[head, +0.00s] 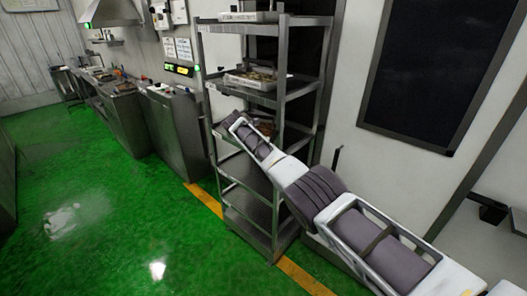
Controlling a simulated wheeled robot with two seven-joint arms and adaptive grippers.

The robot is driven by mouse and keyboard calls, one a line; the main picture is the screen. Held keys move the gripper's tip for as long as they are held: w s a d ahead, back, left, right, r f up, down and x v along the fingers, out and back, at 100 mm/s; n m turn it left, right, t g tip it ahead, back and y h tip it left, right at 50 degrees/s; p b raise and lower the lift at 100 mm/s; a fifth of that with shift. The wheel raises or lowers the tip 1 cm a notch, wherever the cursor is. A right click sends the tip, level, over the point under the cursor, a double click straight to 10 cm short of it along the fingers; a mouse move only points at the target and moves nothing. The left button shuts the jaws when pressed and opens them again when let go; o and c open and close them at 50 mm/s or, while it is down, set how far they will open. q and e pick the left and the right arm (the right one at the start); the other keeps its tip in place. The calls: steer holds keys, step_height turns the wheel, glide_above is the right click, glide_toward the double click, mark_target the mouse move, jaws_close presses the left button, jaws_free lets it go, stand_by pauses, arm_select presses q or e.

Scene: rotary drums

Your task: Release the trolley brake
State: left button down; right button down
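The trolley (246,207) is a tall grey metal rack with several shelves, standing upright against the white wall in the head view. Trays with goods sit on its upper shelves. My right arm comes in from the lower right and crosses in front of the trolley at mid height. My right gripper (238,122) is at the arm's far end, by the trolley's middle shelves. It is small and dark there, so whether it touches the trolley and how its fingers stand cannot be made out. No brake can be picked out. My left gripper is out of view.
A steel cabinet (174,122) stands left of the trolley, with a long counter (118,108) beyond it. A yellow floor line (203,199) runs past the trolley's foot. The green floor (95,215) at left is clear. A dark panel (430,70) hangs on the right wall.

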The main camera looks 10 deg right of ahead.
steer(key=shift+r, duration=0.1)
steer(key=c, duration=1.2)
jaws_free()
steer(key=shift+o, duration=0.2)
steer(key=shift+s+a+r, duration=0.1)
steer(key=v, duration=1.1)
steer(key=shift+a+r, duration=0.15)
steer(key=shift+r, duration=0.1)
steer(key=shift+s+f, duration=0.1)
